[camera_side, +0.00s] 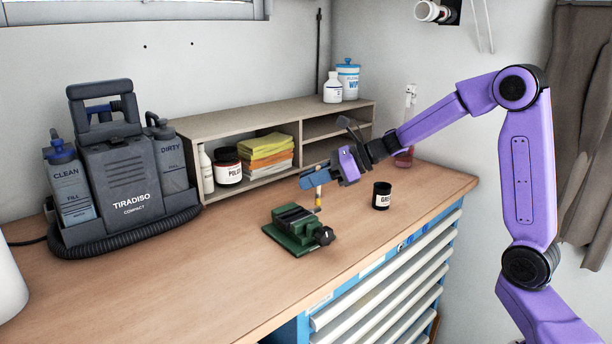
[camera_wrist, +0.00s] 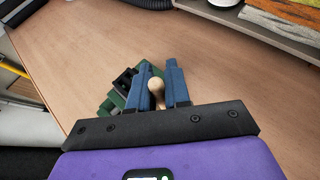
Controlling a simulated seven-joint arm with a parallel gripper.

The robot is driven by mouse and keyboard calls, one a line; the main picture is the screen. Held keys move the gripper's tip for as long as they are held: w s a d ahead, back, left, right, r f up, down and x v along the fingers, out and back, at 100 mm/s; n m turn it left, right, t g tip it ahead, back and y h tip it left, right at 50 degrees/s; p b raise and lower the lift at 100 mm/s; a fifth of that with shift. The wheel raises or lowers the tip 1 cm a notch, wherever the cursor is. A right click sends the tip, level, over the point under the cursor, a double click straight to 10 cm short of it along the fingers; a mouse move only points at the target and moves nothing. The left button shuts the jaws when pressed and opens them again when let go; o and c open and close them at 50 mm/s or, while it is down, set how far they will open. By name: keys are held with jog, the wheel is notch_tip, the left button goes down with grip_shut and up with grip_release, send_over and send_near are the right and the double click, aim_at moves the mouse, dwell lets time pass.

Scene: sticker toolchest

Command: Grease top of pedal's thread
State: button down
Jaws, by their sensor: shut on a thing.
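My gripper (camera_side: 316,180) has blue fingers, shut on a small brush (camera_side: 318,193) with a pale wooden handle. The brush points down, its tip just above the right rear side of the green vise (camera_side: 283,240). In the wrist view the rounded handle end (camera_wrist: 157,86) shows between the fingers (camera_wrist: 160,88). The vise also shows there (camera_wrist: 112,104), partly behind the left finger. I cannot clearly make out the pedal or its thread; dark parts sit at the vise's jaws. An open-looking black jar labelled as grease (camera_side: 382,196) stands to the right of the gripper.
A wooden shelf (camera_side: 230,120) with cloths (camera_side: 267,152) and a polish tub (camera_side: 227,165) stands behind. A grey cleaning machine (camera_side: 125,165) is at left. The bench (camera_side: 190,285) is clear in front, and its front edge runs above the drawers (camera_side: 385,290).

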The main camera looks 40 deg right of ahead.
jog(key=shift+a+f, duration=0.2)
jog(key=shift+a, duration=0.4)
jog(key=shift+a+f, duration=0.15)
jog(key=shift+a, duration=0.4)
jog(key=shift+a+r, duration=0.15)
jog(key=shift+a, duration=0.05)
notch_tip(320, 180, up, 8)
jog(key=shift+d+r, duration=0.15)
jog(key=shift+d, duration=0.2)
jog(key=c, duration=1.7)
grip_release()
jog(key=shift+c, duration=0.2)
grip_shut()
